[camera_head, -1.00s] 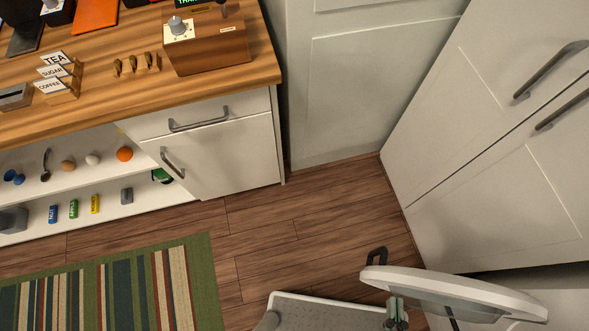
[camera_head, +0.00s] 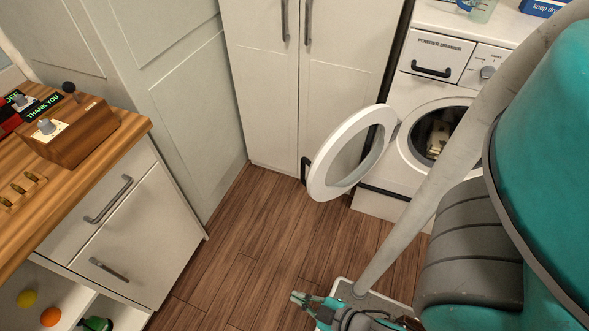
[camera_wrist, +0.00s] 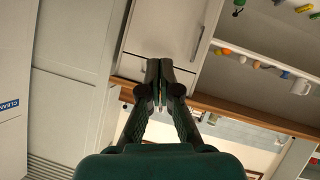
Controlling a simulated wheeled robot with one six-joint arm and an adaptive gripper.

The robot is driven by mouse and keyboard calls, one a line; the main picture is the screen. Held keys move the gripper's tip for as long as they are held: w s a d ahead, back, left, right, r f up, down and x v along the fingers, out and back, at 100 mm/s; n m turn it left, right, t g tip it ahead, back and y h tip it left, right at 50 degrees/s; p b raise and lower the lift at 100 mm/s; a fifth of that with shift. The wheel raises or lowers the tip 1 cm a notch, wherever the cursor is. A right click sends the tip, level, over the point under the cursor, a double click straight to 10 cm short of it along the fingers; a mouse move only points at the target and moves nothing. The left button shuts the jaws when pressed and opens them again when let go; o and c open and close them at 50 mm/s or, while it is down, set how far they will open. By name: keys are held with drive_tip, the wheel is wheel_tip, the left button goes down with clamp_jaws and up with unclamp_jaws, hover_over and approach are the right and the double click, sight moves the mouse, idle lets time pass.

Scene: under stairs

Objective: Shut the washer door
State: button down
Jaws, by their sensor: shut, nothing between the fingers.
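The washer (camera_head: 405,172) stands at the right in the head view, with pale laundry (camera_head: 438,137) visible inside its drum opening. Its round white door (camera_head: 346,127) is swung wide open to the left, with a glass centre and a dark handle (camera_head: 305,170) on its outer edge. My gripper (camera_head: 296,298) is low in the head view, in front of and below the door, and apart from it. In the wrist view my gripper (camera_wrist: 161,66) is shut and empty, with cabinet fronts beyond it. The washer door does not show in the wrist view.
A tall white cabinet (camera_head: 262,90) stands behind and left of the door. A wooden counter (camera_head: 122,132) with drawers (camera_head: 95,205) is at the left. Bare wooden floor (camera_head: 235,255) lies between them. A grey vertical pole and my teal arm cover part of the washer.

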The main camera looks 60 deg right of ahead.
drive_tip(key=w+d+f+n+g+h, duration=0.1)
drive_tip(key=w+d+f+g+h, duration=0.45)
drive_tip(key=w+d+f, duration=0.75)
drive_tip(key=w+d+r+m+g+h, duration=0.2)
drive_tip(key=w+d+r+g+h, duration=0.1)
drive_tip(key=w+d+r+h, duration=0.35)
drive_tip(key=w+d+r+m+g+h, duration=0.1)
drive_tip(key=w+d+r+g+h, duration=0.3)
drive_tip(key=d+r, duration=0.45)
drive_tip(key=s+d+f+t, duration=0.1)
drive_tip(key=s+d, duration=0.2)
drive_tip(key=d, duration=0.6)
drive_tip(key=shift+s+d+f+h, duration=0.2)
drive_tip(key=shift+s+f+h, duration=0.1)
drive_tip(key=shift+f, duration=0.1)
drive_tip(key=shift+t, duration=0.25)
